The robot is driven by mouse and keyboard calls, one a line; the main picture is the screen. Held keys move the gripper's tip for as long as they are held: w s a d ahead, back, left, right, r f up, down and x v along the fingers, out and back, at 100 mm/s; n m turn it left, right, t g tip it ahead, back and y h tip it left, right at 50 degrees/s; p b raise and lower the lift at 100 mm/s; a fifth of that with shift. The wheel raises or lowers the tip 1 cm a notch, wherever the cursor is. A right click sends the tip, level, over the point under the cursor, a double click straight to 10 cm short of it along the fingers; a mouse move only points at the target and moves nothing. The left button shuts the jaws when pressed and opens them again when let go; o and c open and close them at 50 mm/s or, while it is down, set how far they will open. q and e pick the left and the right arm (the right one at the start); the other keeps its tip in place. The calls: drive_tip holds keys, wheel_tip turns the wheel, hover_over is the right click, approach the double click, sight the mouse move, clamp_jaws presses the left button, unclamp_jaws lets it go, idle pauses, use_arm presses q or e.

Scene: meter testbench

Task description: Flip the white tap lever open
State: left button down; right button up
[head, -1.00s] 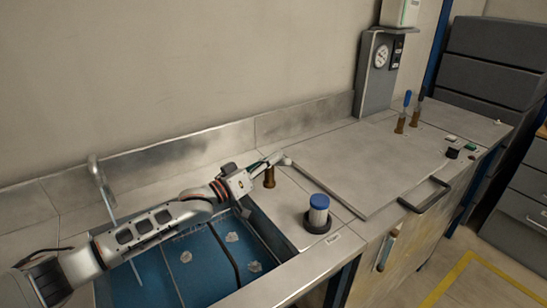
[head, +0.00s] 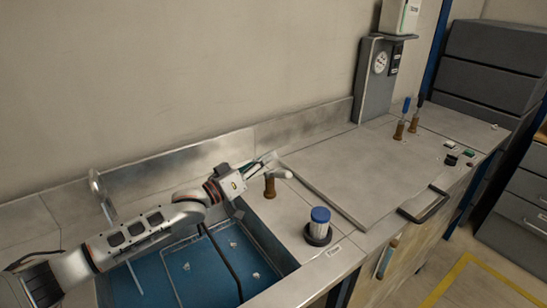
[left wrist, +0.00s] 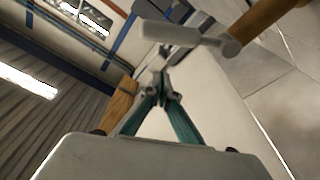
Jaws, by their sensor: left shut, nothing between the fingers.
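The white tap lever (head: 279,173) sits on top of a brown tap post (head: 269,188) behind the sink's right end and points to the right. In the left wrist view the lever (left wrist: 182,36) lies across the upper middle, with the brown post (left wrist: 272,24) at its right. My left gripper (head: 268,158) is shut and empty, with its tips just behind and above the lever. In the left wrist view its green-and-grey fingers (left wrist: 160,78) meet just below the lever. I cannot tell whether they touch it. My right gripper is not in view.
A blue-bottomed sink (head: 205,262) lies under my left arm. A blue-capped cylinder (head: 319,225) stands on the counter to the right of the sink. A flat panel (head: 355,170) covers the counter's middle. A grey gauge stand (head: 376,78) and two tall-handled valves (head: 402,120) stand farther right.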

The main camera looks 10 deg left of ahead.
use_arm(q)
drive_tip(key=v, duration=0.8)
drive_tip(key=shift+s+b, duration=0.35)
drive_tip(key=shift+s, duration=0.1)
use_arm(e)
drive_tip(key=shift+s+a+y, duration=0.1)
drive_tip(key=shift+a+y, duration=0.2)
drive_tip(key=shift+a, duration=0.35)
use_arm(q)
drive_tip(key=shift+f, duration=0.15)
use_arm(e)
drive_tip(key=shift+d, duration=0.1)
